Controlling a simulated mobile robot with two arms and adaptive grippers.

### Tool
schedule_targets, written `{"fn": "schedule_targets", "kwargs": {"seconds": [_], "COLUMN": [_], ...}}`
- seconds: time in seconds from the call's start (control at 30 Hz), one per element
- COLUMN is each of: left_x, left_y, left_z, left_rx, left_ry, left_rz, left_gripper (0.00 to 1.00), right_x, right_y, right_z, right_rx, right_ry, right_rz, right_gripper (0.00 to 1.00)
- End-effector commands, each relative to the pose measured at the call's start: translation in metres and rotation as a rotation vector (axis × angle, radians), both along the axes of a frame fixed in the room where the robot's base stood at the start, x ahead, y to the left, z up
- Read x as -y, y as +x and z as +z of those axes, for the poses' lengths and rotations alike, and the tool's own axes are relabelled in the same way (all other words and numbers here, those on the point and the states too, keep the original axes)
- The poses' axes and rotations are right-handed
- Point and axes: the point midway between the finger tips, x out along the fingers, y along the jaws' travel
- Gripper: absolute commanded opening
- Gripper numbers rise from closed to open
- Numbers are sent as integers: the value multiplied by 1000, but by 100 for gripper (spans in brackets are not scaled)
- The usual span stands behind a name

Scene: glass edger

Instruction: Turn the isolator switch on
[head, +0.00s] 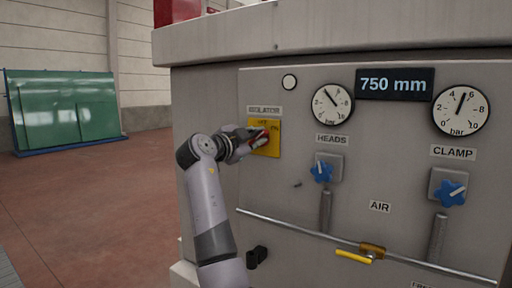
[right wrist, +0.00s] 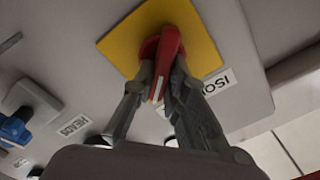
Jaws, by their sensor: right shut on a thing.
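The isolator switch is a red handle (head: 263,138) on a yellow square plate (head: 275,148), under an ISOLATOR label on the grey machine panel. Small lettering on the plate is too small to read surely. My right gripper (head: 256,141) reaches it from the left and covers part of the plate. In the right wrist view my right gripper (right wrist: 163,84) is shut on the red handle (right wrist: 167,50), with a finger on each side of it. The yellow plate (right wrist: 199,38) lies behind the handle. My left gripper is not in view.
Blue star-shaped knobs for HEADS (head: 322,171) and CLAMP (head: 449,192) sit to the right, below round gauges. A horizontal rail (head: 300,233) with a yellow lever (head: 353,257) crosses the panel lower down. The floor at left is clear, with green glass sheets (head: 65,110) farther back.

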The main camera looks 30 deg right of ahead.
Motion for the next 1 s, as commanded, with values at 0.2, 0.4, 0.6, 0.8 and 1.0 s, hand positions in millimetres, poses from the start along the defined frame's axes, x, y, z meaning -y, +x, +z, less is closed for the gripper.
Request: {"fn": "schedule_targets", "kwargs": {"seconds": [0.2, 0.4, 0.6, 0.8, 1.0], "left_x": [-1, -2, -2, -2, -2], "left_y": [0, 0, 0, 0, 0], "left_z": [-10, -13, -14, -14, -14], "left_rx": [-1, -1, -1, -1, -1], "left_ry": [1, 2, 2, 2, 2], "left_rz": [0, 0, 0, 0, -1], "left_gripper": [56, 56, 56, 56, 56], "right_x": [1, 1, 1, 1, 1], "right_y": [-1, -1, -1, -1, -2], "right_z": [-2, -2, -2, -2, -2], "right_rx": [111, 166, 186, 188, 188], "right_ry": [46, 70, 79, 80, 80], "right_rz": [0, -1, -1, 0, 0], "right_gripper": [0, 0, 0, 0, 17]}}
